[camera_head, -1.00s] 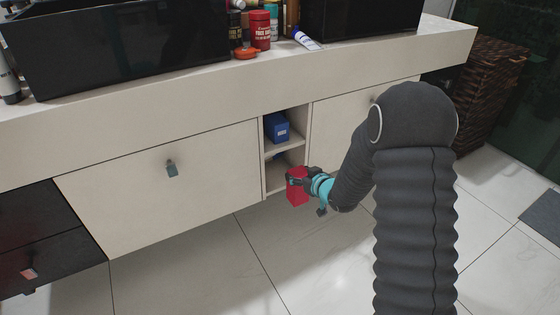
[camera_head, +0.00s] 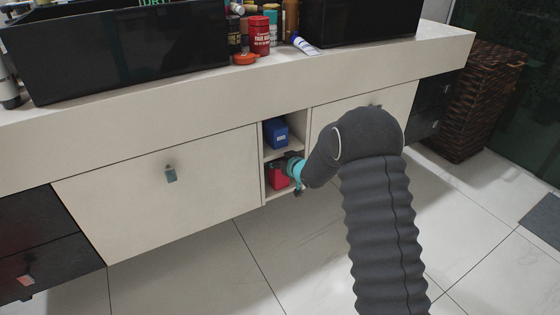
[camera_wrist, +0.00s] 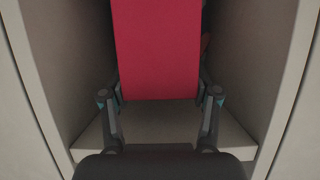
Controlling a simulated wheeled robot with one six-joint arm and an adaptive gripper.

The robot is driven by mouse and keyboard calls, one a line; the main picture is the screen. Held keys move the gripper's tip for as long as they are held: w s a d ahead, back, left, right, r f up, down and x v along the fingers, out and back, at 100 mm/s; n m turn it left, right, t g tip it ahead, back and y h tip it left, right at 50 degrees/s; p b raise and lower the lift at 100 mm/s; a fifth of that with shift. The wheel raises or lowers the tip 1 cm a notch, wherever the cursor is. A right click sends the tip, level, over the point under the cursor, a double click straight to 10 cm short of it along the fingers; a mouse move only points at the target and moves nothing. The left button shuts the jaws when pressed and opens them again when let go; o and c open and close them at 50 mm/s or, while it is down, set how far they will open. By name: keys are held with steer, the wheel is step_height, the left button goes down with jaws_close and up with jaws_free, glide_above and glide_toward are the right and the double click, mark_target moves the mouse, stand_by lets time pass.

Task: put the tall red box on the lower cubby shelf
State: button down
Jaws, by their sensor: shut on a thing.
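The tall red box (camera_head: 278,177) is at the lower cubby opening in the head view, partly covered by my gripper (camera_head: 284,166). In the wrist view the red box (camera_wrist: 157,50) stands upright between the two fingers of my gripper (camera_wrist: 160,95), which are shut on its sides. The box is inside the cubby, above or on the lower cubby shelf (camera_wrist: 160,125); I cannot tell whether its base touches. The cubby's side walls show on both sides of it with some room. The box's top is out of the wrist view.
A blue box (camera_head: 276,132) sits on the upper cubby shelf. The cubby divider (camera_head: 283,151) is close above my gripper. Closed cabinet fronts (camera_head: 165,185) flank the opening. Bottles and jars stand on the counter (camera_head: 150,95) between the black sinks. The tiled floor in front is clear.

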steer(key=shift+f, duration=0.15)
steer(key=shift+c, duration=1.2)
jaws_free()
